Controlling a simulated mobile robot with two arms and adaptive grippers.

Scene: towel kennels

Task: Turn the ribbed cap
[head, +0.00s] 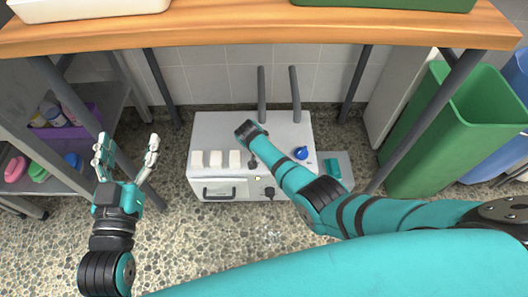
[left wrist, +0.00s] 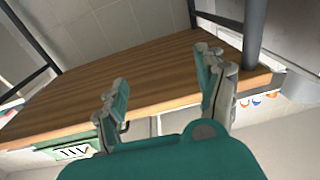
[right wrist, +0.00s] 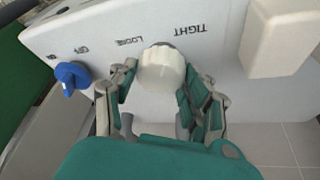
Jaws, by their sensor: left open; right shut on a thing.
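The ribbed cap (right wrist: 161,68) is a round cream-white cap on a white panel, with the printed words LOOSE and TIGHT beside it, upside down in the right wrist view. My right gripper (right wrist: 158,84) is shut on the cap, with one finger on either side. In the head view my right arm reaches over the white box (head: 205,128) and hides the cap and most of the gripper. My left gripper (head: 127,146) is open and empty, left of the box and apart from it. It also shows open in the left wrist view (left wrist: 163,72).
A blue knob (head: 301,153) is on the same box, also seen in the right wrist view (right wrist: 72,76). Several white blocks (head: 215,158) stand at the box's left. A wooden shelf (head: 230,28) spans above. A green bin (head: 425,150) stands right, a grey rack (head: 75,165) left.

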